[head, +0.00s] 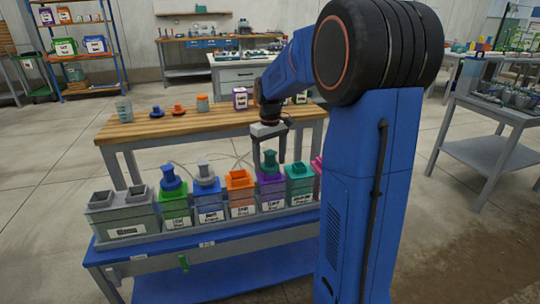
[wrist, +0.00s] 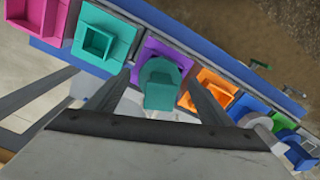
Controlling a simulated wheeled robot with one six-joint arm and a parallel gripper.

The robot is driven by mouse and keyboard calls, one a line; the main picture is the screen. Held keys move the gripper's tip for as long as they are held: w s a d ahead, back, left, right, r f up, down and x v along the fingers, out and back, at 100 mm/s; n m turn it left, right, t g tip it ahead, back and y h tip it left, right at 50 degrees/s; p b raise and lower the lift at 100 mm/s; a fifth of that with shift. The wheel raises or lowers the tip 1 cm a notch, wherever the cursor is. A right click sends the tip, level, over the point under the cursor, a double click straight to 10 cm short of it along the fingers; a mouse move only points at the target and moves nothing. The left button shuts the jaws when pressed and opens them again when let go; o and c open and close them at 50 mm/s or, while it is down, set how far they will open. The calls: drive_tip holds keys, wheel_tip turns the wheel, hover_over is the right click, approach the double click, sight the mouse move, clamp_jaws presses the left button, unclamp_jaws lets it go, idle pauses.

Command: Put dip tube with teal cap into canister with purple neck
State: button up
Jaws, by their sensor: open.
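The dip tube's teal cap (head: 269,160) stands upright at the purple neck (head: 271,180) of its canister (head: 271,197); the tube below the cap is hidden, apparently inside the neck. In the wrist view the teal cap (wrist: 161,84) sits over the middle of the purple neck (wrist: 153,48), with purple showing around it. My gripper (head: 268,163) is open above this canister. In the wrist view its two fingers (wrist: 158,88) lie on either side of the cap, with visible gaps.
The row on the blue bench (head: 215,237) also has canisters with an open orange neck (head: 239,180), an open teal neck (head: 299,171), a blue-capped green neck (head: 173,192) and a grey-capped blue neck (head: 207,187). A wooden table (head: 180,124) stands behind.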

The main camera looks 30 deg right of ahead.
wheel_tip(320, 180, up, 17)
drive_tip(key=shift+r, duration=0.2)
idle(0.4)
idle(1.2)
